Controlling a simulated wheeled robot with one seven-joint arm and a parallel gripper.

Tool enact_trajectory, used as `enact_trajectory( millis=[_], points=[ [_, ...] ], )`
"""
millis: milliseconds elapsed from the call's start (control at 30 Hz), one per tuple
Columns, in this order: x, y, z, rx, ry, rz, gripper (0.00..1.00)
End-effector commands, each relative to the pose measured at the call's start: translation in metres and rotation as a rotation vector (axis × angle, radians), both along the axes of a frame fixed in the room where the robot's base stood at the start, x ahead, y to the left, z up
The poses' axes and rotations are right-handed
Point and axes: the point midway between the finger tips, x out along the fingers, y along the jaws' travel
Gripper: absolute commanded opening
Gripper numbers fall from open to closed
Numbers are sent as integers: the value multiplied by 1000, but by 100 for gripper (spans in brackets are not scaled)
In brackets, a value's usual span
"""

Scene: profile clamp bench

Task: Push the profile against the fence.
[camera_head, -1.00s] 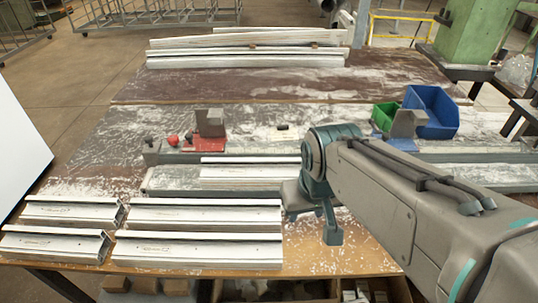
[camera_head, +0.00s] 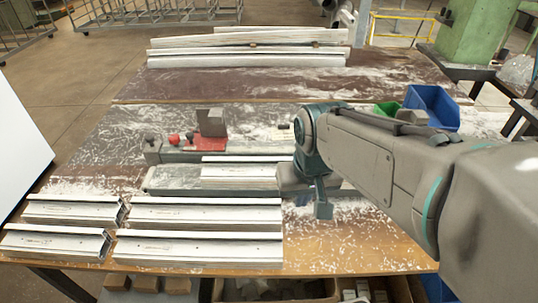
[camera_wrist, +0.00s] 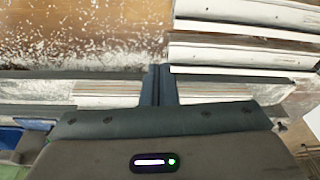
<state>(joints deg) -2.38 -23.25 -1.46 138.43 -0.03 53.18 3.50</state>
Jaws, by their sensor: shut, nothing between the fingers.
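The profile is a pale, white-grey bar (camera_head: 239,172) lying lengthwise on the clamp bed in the head view. In the wrist view the profile (camera_wrist: 105,95) shows on both sides of my fingers. A long grey rail (camera_head: 190,155), which I take to be the fence, runs behind it; any gap between them is too small to judge. My gripper (camera_head: 322,210) is shut and empty, pointing down at the profile's right part, and hides its right end in the head view. In the wrist view the fingertips (camera_wrist: 159,70) overlap the profile; contact is unclear.
Several white profiles (camera_head: 200,245) lie at the front left. A red clamp block (camera_head: 211,125) stands behind the bed. More profiles (camera_head: 245,60) are stacked at the back.

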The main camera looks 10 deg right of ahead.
Motion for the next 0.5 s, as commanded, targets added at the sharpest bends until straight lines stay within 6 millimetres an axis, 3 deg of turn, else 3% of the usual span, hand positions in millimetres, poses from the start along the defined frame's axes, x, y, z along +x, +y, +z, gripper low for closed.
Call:
enact_trajectory(
  millis=[300, 500],
  points=[
    [79, 15, 0, 14, 150, -103, 0],
    [105, 21, -7, 5, 197, -144, 0]
  ],
)
